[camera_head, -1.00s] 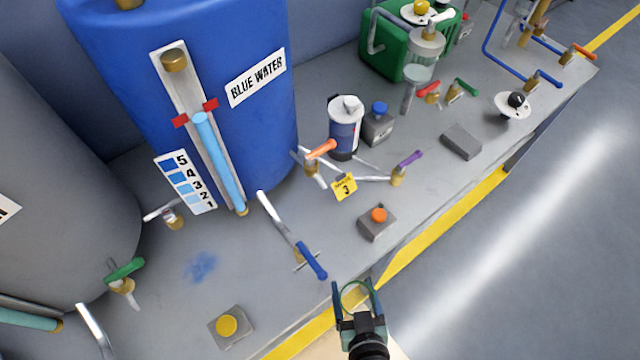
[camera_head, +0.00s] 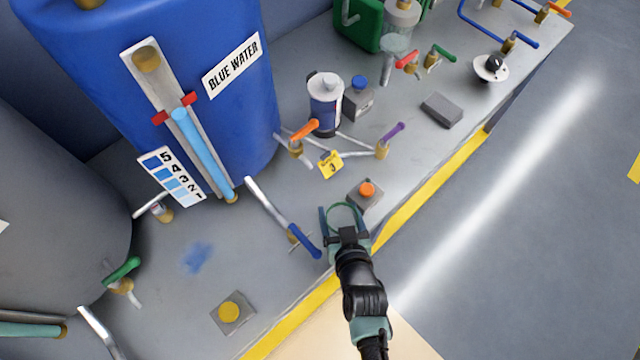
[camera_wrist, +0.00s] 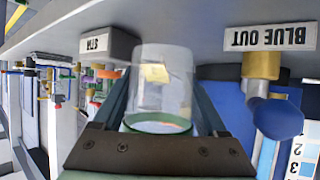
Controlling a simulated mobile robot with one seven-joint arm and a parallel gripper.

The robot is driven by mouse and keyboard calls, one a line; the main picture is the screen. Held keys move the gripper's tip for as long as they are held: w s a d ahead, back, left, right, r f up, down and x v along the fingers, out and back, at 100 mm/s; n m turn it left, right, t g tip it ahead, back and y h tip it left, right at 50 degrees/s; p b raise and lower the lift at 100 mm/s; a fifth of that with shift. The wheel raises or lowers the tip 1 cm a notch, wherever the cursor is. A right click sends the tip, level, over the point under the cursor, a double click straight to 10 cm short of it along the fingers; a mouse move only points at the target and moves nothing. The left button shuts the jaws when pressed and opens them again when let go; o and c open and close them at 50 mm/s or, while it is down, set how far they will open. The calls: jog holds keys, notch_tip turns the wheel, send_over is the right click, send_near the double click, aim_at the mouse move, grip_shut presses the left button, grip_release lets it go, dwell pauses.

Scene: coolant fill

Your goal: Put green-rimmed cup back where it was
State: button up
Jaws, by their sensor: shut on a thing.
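The clear green-rimmed cup (camera_head: 344,207) is between the fingers of my gripper (camera_head: 343,214), which is shut on it. The head view shows the cup from above at the front edge of the grey bench, right of the blue-handled valve (camera_head: 305,241) and just below the orange-button box (camera_head: 365,192). In the wrist view the cup (camera_wrist: 161,95) stands between both fingers, with its green rim nearest the camera. That view looks inverted. I cannot tell whether the cup's base touches the bench.
The wrist view shows a "BLUE OUT" label (camera_wrist: 269,38) beside the blue-handled valve, close to the cup. A yellow-button box (camera_head: 231,312) stands at the lower left. A blue stain (camera_head: 197,257) marks the bench. Bare bench lies between the stain and valve.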

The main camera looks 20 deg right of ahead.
send_over(320, 193)
jog(key=shift+s, duration=0.3)
jog(key=shift+w, duration=0.55)
notch_tip(320, 193, down, 3)
jog(key=b, duration=0.3)
jog(key=shift+s, duration=0.1)
jog(key=shift+f, duration=0.15)
jog(key=shift+s, duration=0.15)
jog(key=shift+s+a+f+b, duration=0.1)
jog(key=shift+a+f+b, duration=0.15)
jog(key=shift+f+b, duration=0.3)
jog(key=o, duration=1.1)
jog(key=shift+r, duration=0.1)
jog(key=shift+o, duration=1.1)
jog(key=shift+w+d, duration=0.1)
jog(key=shift+w, duration=0.2)
